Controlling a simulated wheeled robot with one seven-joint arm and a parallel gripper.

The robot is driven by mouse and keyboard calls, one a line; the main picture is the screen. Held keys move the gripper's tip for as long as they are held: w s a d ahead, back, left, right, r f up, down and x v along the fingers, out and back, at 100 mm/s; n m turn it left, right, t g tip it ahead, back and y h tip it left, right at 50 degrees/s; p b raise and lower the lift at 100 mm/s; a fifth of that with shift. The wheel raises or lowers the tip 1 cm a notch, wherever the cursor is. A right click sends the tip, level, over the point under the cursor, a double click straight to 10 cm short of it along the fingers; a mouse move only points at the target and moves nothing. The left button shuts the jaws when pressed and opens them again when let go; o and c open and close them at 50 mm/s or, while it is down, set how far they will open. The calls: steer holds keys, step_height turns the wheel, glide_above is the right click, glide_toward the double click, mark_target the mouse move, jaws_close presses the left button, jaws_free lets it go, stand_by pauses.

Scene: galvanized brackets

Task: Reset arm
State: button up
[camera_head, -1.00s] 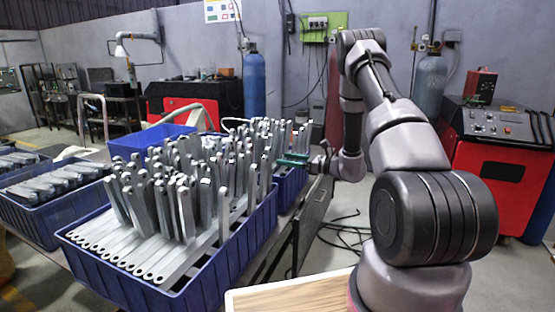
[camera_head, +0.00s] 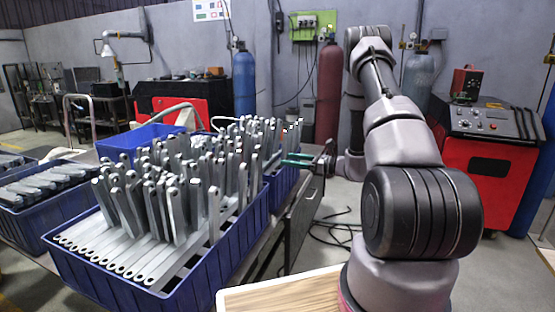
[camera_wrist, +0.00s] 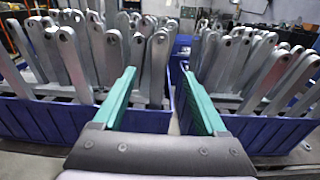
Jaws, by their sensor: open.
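My gripper (camera_wrist: 158,100) is open and empty in the wrist view, its two green fingers apart and pointing toward the blue crates. In the head view my gripper (camera_head: 299,160) shows small and green at the right edge of the crates, with my arm reaching away on the right. A large blue crate (camera_head: 200,262) full of grey galvanized brackets (camera_head: 112,258) stands in front. Some brackets lie flat in rows and others stand upright. In the wrist view, brackets (camera_wrist: 70,60) stand on the left and more on the right.
Another blue crate with brackets (camera_head: 40,222) stands at the left. A blue bin (camera_head: 140,137) sits behind. A red welding machine (camera_head: 488,170) is at the right, with gas cylinders (camera_head: 328,90) by the wall. Cables (camera_head: 335,228) lie on the floor. A wooden board (camera_head: 285,295) is in front.

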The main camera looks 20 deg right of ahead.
steer(key=s+a+r+n+g+h, duration=0.1)
steer(key=s+a+r+n+g, duration=0.45)
steer(key=s+r, duration=0.3)
steer(key=s+a+r+n+g+h, duration=0.1)
steer(key=s+a+r+n+g, duration=0.35)
steer(key=s+r+n, duration=0.4)
steer(key=s+d+r+n+t+h, duration=0.2)
steer(key=s+r+n+t+h, duration=0.1)
steer(key=s+r+h, duration=0.2)
steer(key=s+d+r+n+t+h, duration=0.3)
steer(key=s+r, duration=0.4)
steer(key=s, duration=0.3)
steer(key=n+h, duration=0.1)
steer(key=h, duration=0.1)
steer(key=shift+s+t+h, duration=0.25)
steer(key=shift+t+h, duration=0.05)
